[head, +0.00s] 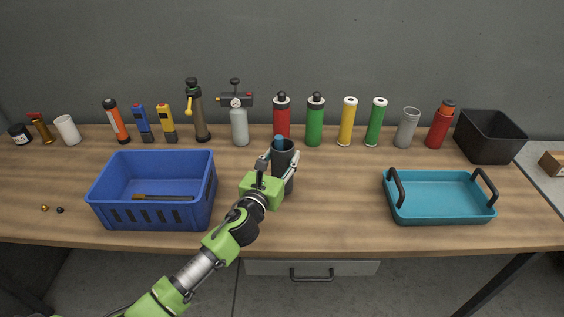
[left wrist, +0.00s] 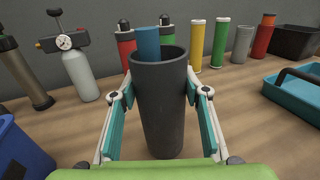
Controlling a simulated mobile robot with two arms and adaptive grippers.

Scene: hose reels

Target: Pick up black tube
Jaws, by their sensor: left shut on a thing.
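The black tube (head: 289,176) is a dark, open-topped cylinder, upright near the middle of the table. A blue cylinder (head: 278,143) sticks up out of its mouth. My left gripper (head: 277,165) is shut on the tube. In the left wrist view the tube (left wrist: 163,105) stands between the two teal-padded fingers of my left gripper (left wrist: 160,115), one on each side, with the blue cylinder (left wrist: 147,42) leaning in its opening. I cannot tell whether the tube's base touches the table. My right gripper is not in view.
A blue crate (head: 155,213) holding a dark, thin item stands at the left, and a teal tray (head: 440,213) with dark handles at the right. Several bottles, torches and cylinders line the back, with a black bin (head: 490,137). The table between tube and tray is clear.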

